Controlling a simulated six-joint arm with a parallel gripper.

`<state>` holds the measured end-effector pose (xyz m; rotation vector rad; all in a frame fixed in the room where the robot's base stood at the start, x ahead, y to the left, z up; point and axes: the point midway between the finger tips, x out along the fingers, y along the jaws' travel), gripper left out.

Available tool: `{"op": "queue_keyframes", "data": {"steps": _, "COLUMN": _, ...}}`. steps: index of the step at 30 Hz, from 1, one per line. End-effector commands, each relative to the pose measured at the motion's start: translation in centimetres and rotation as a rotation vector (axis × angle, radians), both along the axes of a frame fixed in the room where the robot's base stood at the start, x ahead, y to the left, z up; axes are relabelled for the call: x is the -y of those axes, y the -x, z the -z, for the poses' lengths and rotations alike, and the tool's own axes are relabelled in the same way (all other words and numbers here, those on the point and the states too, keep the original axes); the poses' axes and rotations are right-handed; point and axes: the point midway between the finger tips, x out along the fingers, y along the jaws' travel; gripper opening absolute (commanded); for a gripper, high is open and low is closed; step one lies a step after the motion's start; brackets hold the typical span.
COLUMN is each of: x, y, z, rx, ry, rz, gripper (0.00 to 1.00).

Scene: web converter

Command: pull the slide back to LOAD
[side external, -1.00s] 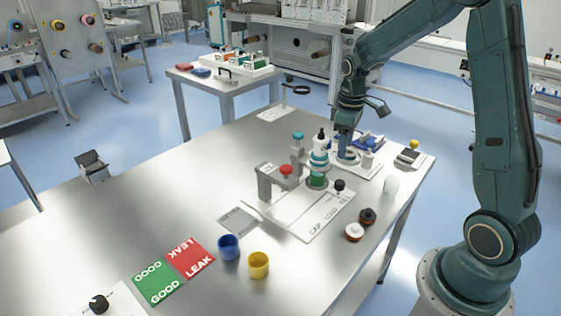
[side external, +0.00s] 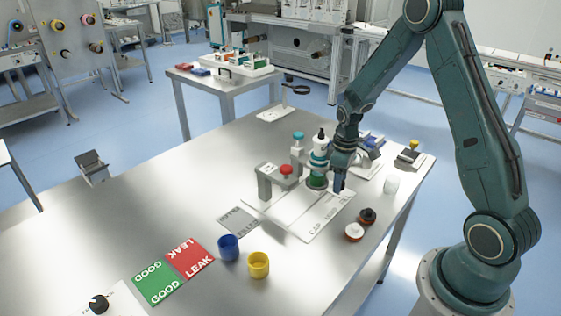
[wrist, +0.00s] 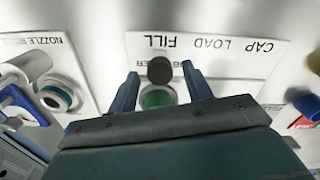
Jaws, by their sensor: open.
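The slide shows in the wrist view as a black round knob (wrist: 160,70) with a green round holder (wrist: 157,98) just behind it. The knob is beside the FILL lettering on the white station plate (wrist: 225,62); LOAD and CAP are printed further right. My gripper (wrist: 158,72) is open, with one finger on each side of the knob and a gap visible on both sides. In the side view my gripper (side external: 339,188) is low at the right end of the plate and hides the knob. The green holder (side external: 317,182) stands just left of it, below a white and teal bottle-like part (side external: 320,158).
A grey press frame with a red knob (side external: 286,169) stands on the plate's left. A teal-topped post (side external: 298,138) is behind.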

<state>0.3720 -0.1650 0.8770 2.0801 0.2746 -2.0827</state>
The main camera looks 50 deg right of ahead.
Motion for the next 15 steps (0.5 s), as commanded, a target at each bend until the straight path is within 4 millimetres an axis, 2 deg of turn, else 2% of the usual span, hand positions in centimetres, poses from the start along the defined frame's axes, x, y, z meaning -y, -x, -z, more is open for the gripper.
{"op": "queue_keyframes", "data": {"steps": 9, "x": -0.01, "y": 0.01, "z": 0.21, "rx": 0.0, "ry": 0.0, "rz": 0.0, "gripper": 0.5}}
{"op": "queue_keyframes", "data": {"steps": 11, "x": -0.01, "y": 0.01, "z": 0.2, "rx": 0.0, "ry": 0.0, "rz": 0.0, "gripper": 0.4}}
{"op": "queue_keyframes", "data": {"steps": 15, "x": -0.01, "y": 0.01, "z": 0.18, "rx": 0.0, "ry": 0.0, "rz": 0.0, "gripper": 0.13}}
